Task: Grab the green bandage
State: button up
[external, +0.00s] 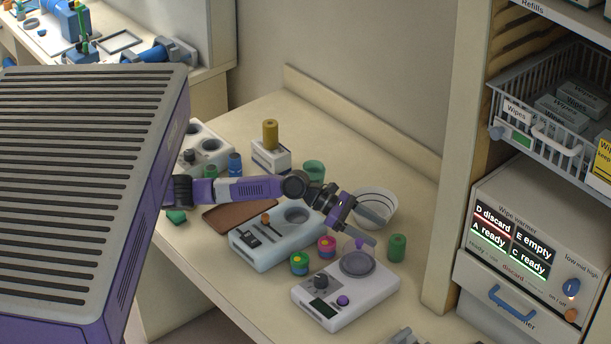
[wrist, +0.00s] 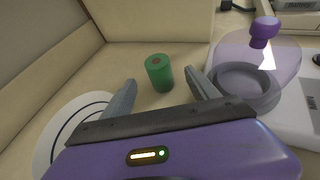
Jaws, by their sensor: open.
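The green bandage (external: 397,247) is a small upright roll standing on the counter, right of the bowl and behind the white device with the round grey dish. In the wrist view the bandage (wrist: 159,73) stands beyond my fingertips, roughly centred between them, with a brownish core on top. My gripper (external: 378,230) is open and empty, above the counter just left of the bandage. Both fingers of my gripper (wrist: 161,82) show spread apart in the wrist view, and neither appears to touch the bandage.
A striped white bowl (external: 374,207) lies beside my gripper. The white device (external: 345,300), with a clear purple-knobbed lid, is close in front. Green-and-yellow (external: 299,263) and pink (external: 326,247) rolls stand left of it. The cabinet upright (external: 455,150) rises to the right.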

aim_at(393, 238)
jog(key=shift+r+x, duration=0.2)
jog(key=shift+x, duration=3.15)
jog(key=shift+w+d, duration=0.15)
jog(key=shift+c, duration=0.4)
jog(key=c, duration=1.4)
jog(key=shift+r, duration=0.1)
